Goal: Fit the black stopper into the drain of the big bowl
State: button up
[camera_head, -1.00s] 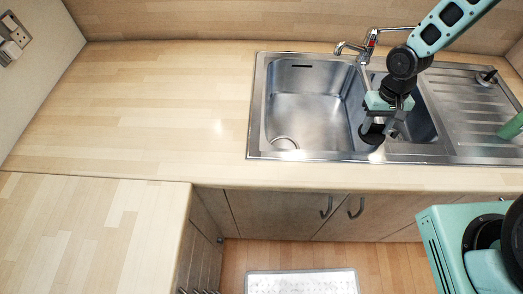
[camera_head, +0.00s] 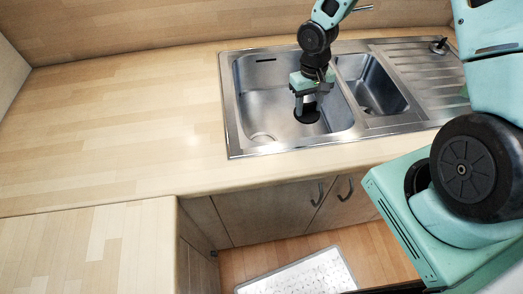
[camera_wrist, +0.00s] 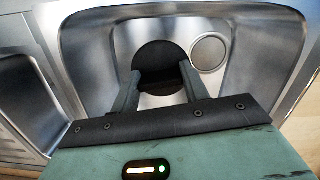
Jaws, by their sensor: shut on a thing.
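The black stopper (camera_head: 307,117) is a dark round disc held over the right part of the big bowl (camera_head: 262,98). My gripper (camera_head: 306,103) is shut on the stopper's upper part from above. In the wrist view the stopper (camera_wrist: 158,54) shows between and beyond my two fingers (camera_wrist: 162,82). The big bowl's drain (camera_head: 262,138) is a round ring near the front left of the bowl floor. In the wrist view the drain (camera_wrist: 208,53) lies just right of the stopper, uncovered. The stopper's exact height above the floor is hard to tell.
The small bowl (camera_head: 372,88) is right of the big bowl, with a divider between them. The faucet (camera_head: 362,8) is behind, partly hidden by my arm. A dark round object (camera_head: 439,46) stands on the ribbed drainboard (camera_head: 405,62). The wooden counter (camera_head: 130,120) at left is clear.

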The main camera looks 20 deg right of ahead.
jog(key=w+a+f+b, duration=0.1)
jog(key=a+f+b, duration=0.1)
jog(key=a+f, duration=0.2)
jog(key=w+a+f+m+b, duration=0.1)
jog(key=w+a+f+b, duration=0.1)
jog(key=a+f, duration=0.2)
jog(key=w+a+f+m+b, duration=0.1)
jog(key=w+a+f+b, duration=0.1)
jog(key=a+f, duration=0.2)
jog(key=shift+w+f, duration=0.15)
jog(key=shift+f, duration=0.4)
jog(key=shift+d+f+p, duration=0.1)
jog(key=shift+f+p, duration=0.2)
jog(key=shift+f, duration=2.05)
jog(key=shift+f, duration=0.1)
jog(key=o, duration=0.6)
jog(key=shift+f, duration=0.1)
jog(key=o, duration=0.5)
jog(key=shift+c, duration=0.2)
